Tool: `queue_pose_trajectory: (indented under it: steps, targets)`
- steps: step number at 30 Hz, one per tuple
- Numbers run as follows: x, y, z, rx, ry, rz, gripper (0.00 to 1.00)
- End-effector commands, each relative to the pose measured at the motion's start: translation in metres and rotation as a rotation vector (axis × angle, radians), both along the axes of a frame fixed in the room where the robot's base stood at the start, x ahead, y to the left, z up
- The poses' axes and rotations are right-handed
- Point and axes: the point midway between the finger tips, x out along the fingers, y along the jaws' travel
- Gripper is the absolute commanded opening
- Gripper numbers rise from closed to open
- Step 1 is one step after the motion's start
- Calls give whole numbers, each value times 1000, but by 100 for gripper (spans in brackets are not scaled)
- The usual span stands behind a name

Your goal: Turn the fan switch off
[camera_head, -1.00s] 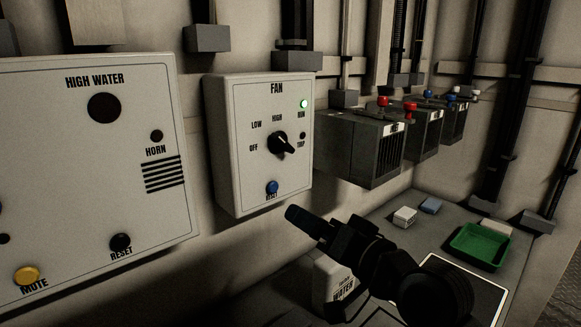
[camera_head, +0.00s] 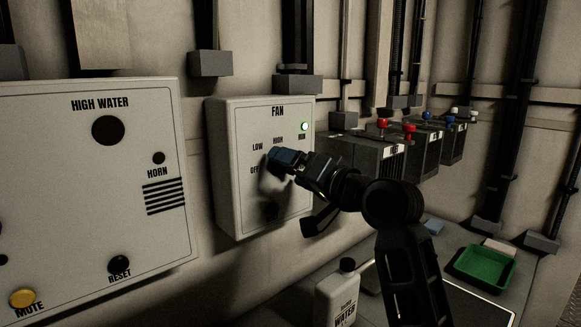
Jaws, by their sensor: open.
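The fan box (camera_head: 228,190) is a pale panel on the wall with the labels FAN, LOW, HIGH, OFF and RUN. Its green run lamp (camera_head: 304,127) is lit. My gripper (camera_head: 276,158) is in front of the middle of the panel, at the place of the black fan switch. The switch is hidden behind the gripper, so I cannot tell its position or whether the gripper touches it. The jaws are open, though their gap is hard to see. The lower part of the panel lies in shadow.
The high water panel (camera_head: 95,190) is to the left. Grey boxes with coloured knobs (camera_head: 375,155) are to the right. Below, a white water bottle (camera_head: 337,297) and a green tray (camera_head: 482,268) stand on the bench. My arm comes up from the lower right.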

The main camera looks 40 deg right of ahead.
Motion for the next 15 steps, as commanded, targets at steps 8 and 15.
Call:
queue_pose_trajectory:
  steps: [8, 15]
  targets:
    - [12, 0, 0, 0, 0, -1, 89]
    - [12, 0, 0, -1, 0, -1, 82]
